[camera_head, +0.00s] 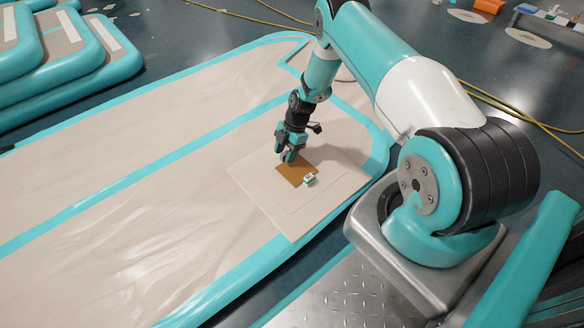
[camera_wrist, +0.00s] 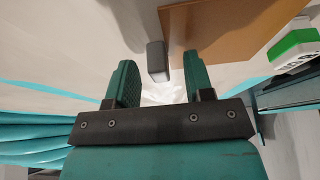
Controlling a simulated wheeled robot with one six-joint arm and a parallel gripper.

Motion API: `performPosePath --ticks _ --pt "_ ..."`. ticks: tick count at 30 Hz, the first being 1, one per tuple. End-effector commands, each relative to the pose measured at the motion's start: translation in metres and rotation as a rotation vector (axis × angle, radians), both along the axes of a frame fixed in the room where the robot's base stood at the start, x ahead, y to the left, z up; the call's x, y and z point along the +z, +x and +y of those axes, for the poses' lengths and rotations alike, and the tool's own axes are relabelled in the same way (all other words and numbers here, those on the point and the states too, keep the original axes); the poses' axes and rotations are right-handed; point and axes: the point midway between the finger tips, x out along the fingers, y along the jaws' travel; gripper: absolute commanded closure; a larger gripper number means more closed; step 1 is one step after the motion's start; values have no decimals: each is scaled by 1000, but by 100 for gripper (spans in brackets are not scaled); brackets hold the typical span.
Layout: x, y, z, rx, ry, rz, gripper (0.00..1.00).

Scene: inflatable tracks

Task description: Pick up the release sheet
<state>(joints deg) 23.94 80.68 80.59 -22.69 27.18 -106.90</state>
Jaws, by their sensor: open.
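The release sheet is probably the flat brown square (camera_head: 295,173) lying on a pale square panel (camera_head: 257,188) on the inflatable track. In the wrist view the brown sheet (camera_wrist: 225,28) spreads beyond the fingertips, up and to the right. My gripper (camera_head: 289,158) is just above the sheet's far left part in the head view and hides some of it. In the wrist view its two teal fingers (camera_wrist: 160,72) are apart with nothing held between them. A small grey block (camera_wrist: 156,62) shows beyond the gap, close to the sheet's left edge.
A small green and white object (camera_head: 310,180) sits at the brown sheet's right edge; it also shows in the wrist view (camera_wrist: 297,48). The beige track (camera_head: 130,195) with teal edges is clear to the left. Stacked inflatables (camera_head: 70,48) stand at upper left. Yellow cables cross the floor.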

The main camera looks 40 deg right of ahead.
Motion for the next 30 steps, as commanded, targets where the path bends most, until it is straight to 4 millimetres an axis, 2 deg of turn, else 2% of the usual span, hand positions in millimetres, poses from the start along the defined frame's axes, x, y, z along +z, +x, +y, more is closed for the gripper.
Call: performPosePath --ticks 2,8,9,20,26,30 --pt "1 0 0 0 0 0 52" --pt "1 0 0 0 0 0 98" --pt "1 0 0 0 0 0 100" --pt "6 1 0 0 0 -1 100" --pt "32 1 0 0 0 -1 100" --pt "65 1 0 0 -1 -2 100"
